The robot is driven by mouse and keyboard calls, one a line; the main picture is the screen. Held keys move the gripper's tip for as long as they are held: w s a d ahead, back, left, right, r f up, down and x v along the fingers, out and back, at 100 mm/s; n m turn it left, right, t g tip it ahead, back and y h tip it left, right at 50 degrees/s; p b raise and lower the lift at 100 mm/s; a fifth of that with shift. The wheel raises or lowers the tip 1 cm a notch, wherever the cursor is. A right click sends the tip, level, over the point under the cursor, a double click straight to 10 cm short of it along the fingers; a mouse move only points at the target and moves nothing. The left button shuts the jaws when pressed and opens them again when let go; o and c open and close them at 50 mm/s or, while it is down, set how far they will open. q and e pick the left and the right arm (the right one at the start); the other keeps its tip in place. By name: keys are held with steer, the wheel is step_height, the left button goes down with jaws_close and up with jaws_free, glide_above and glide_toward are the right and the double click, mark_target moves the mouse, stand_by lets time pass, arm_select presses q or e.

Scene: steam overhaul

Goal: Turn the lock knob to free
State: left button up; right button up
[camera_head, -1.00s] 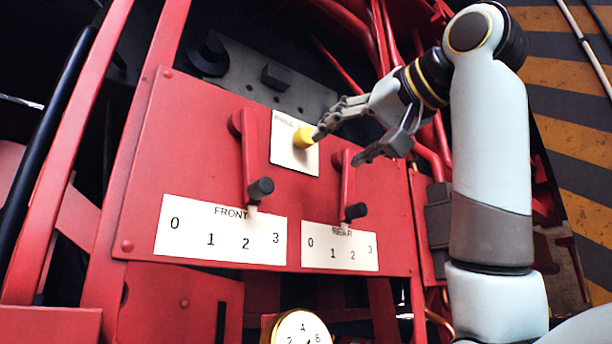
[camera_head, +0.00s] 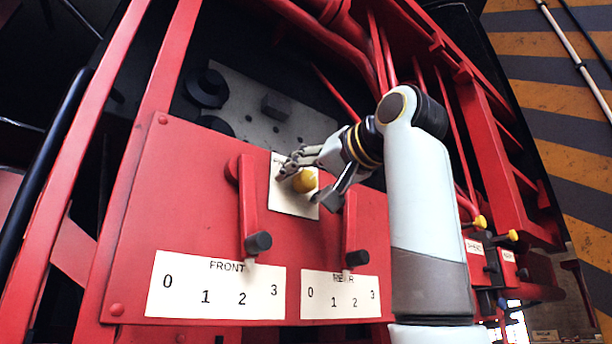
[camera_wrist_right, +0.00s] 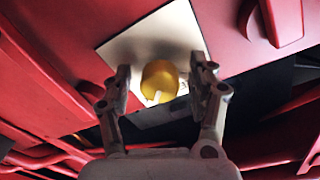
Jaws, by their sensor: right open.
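The yellow lock knob (camera_head: 304,181) sits on a pale square plate (camera_head: 282,199) on the red panel, between the two levers. In the right wrist view the knob (camera_wrist_right: 159,80) shows a white mark on its lower edge. My right gripper (camera_head: 303,186) is open, with one finger on each side of the knob. In the wrist view its fingertips (camera_wrist_right: 160,82) stand apart from the knob, with gaps on both sides. The plate's lettering is mostly hidden behind the fingers. My left gripper is not in view.
The front lever (camera_head: 248,205) hangs left of the plate and the rear lever (camera_head: 350,230) to its right, close to my right gripper. White number plates marked FRONT (camera_head: 215,287) and REAR (camera_head: 340,295) lie below. Red pipes and frame bars surround the panel.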

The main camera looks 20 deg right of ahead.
steer(key=c, duration=1.2)
steer(key=n+b, duration=0.1)
steer(key=n, duration=0.3)
steer(key=shift+f+n+b, duration=0.1)
steer(key=shift+n+b, duration=0.2)
steer(key=shift+b, duration=0.1)
steer(key=n+b, duration=0.1)
steer(key=n, duration=0.3)
steer(key=shift+n+b, duration=0.3)
steer(key=shift+b, duration=0.1)
steer(key=n+b, duration=0.1)
steer(key=n, duration=0.3)
steer(key=shift+n+b, duration=0.4)
steer(key=shift+n+y+b, duration=0.3)
steer(key=shift+n+b, duration=0.5)
steer(key=shift+n, duration=1.4)
